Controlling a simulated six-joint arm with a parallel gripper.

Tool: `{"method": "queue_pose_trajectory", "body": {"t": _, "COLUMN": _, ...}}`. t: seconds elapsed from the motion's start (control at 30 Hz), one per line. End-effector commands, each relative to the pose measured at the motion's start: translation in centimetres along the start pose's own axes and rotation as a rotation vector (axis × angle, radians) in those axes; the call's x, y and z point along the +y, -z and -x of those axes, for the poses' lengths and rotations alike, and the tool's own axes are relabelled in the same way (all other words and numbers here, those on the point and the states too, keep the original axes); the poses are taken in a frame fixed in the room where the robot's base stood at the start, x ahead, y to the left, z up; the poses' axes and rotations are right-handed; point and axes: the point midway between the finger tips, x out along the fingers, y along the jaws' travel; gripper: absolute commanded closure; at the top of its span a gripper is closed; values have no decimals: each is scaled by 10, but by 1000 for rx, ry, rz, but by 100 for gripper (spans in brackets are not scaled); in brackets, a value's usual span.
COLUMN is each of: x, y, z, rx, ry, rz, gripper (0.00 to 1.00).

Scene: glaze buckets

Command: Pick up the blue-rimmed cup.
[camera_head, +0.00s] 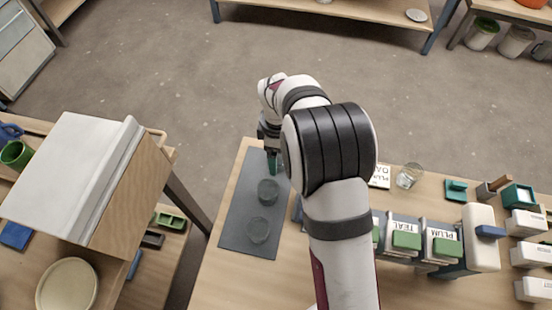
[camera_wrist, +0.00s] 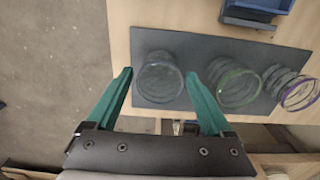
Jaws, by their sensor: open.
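A clear glass cup with a faint bluish rim (camera_wrist: 160,88) stands on the dark grey mat (camera_wrist: 205,45) in the wrist view. My gripper (camera_wrist: 159,74) is open, with its green fingertips on either side of this cup in the picture; I cannot tell how far above it they are. In the head view my gripper (camera_head: 272,162) is over the far end of the mat (camera_head: 240,205), and the cup there is hidden. A green-rimmed cup (camera_wrist: 238,88) and a purple-rimmed cup (camera_wrist: 298,94) stand to the right in the wrist view.
Two clear cups (camera_head: 268,191) show on the mat nearer me in the head view. A blue tray (camera_wrist: 258,6) lies beside the mat in the wrist view. Labelled boxes with green parts (camera_head: 407,240) and a clear glass (camera_head: 409,176) stand right of my arm.

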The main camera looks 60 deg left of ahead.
Motion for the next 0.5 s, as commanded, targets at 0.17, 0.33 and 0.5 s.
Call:
{"method": "queue_pose_trajectory", "body": {"t": 0.17, "x": 0, "y": 0, "z": 0, "rx": 0, "ry": 0, "rz": -1, "gripper": 15}}
{"method": "queue_pose_trajectory", "body": {"t": 0.33, "x": 0, "y": 0, "z": 0, "rx": 0, "ry": 0, "rz": -1, "gripper": 46}}
{"method": "queue_pose_trajectory", "body": {"t": 0.5, "x": 0, "y": 0, "z": 1, "rx": 0, "ry": 0, "rz": -1, "gripper": 68}}
